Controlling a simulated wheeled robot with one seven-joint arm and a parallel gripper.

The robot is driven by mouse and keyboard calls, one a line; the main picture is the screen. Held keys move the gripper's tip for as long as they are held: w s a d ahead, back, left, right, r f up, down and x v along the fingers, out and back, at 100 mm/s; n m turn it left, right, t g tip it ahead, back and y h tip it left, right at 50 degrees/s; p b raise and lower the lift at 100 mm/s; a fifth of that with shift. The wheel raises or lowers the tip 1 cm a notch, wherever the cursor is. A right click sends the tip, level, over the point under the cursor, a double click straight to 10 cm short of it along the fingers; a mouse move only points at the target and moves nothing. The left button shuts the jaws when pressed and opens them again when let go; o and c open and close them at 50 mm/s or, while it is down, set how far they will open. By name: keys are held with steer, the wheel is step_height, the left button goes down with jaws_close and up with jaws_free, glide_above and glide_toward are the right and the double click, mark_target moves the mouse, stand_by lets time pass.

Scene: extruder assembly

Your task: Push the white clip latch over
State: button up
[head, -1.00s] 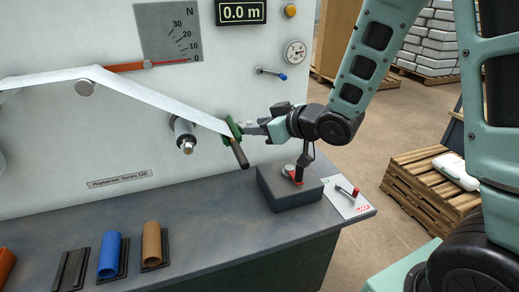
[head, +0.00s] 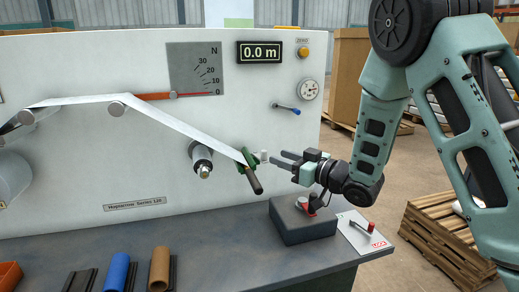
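The white clip latch (head: 264,156) is a small pale tab standing at the right side of the green clip (head: 246,160). The green clip holds the lower right end of the white strip (head: 180,128), and a dark brown bar (head: 254,180) hangs below it. My gripper (head: 277,159) points left just right of the latch. Its two grey fingers look spread apart with nothing between them. A small gap seems to separate the fingertips from the latch, but contact is hard to judge at this size.
A metal roller (head: 202,160) juts from the panel left of the clip. A blue-tipped lever (head: 287,108) sits above my gripper. A dark grey block (head: 302,222) with a red lever stands on the bench below my arm. The air left of the block is free.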

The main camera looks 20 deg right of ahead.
mark_target(266, 152)
steer(key=p+x, duration=0.1)
steer(key=x, duration=0.8)
jaws_close()
